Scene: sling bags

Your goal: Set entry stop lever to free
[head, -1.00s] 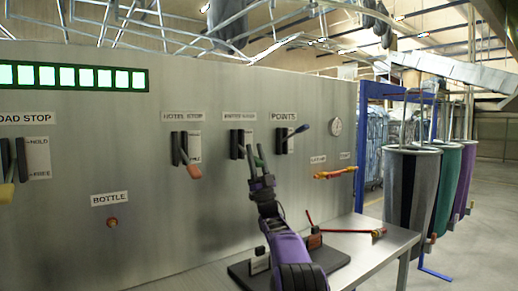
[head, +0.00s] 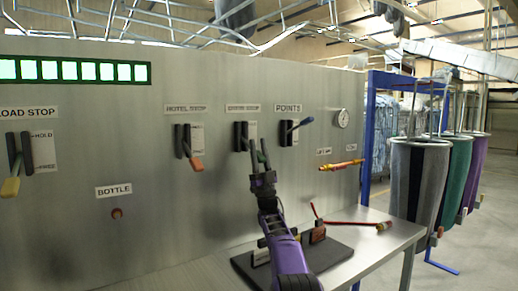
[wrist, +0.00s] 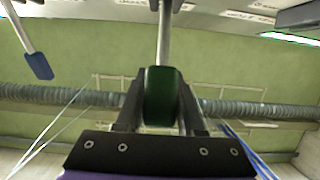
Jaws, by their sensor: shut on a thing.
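The entry stop lever sits under its blurred label (head: 242,107) on the steel panel, between the hotel stop and points levers. Its dark slot plates (head: 240,136) show in the head view. In the wrist view its metal stem (wrist: 164,38) runs down to a dark green handle (wrist: 160,97). My gripper (head: 260,150) reaches up to it from below right. In the wrist view the fingers (wrist: 160,112) are shut on the green handle, one on each side. The handle is mostly hidden by the fingers in the head view, and the lever's exact position cannot be told.
The points lever (head: 299,125), with a blue handle, is close on the right; it also shows in the wrist view (wrist: 38,66). The hotel stop lever (head: 193,158) is on the left. A table (head: 385,245) is below; hanging bags (head: 417,180) stand at right.

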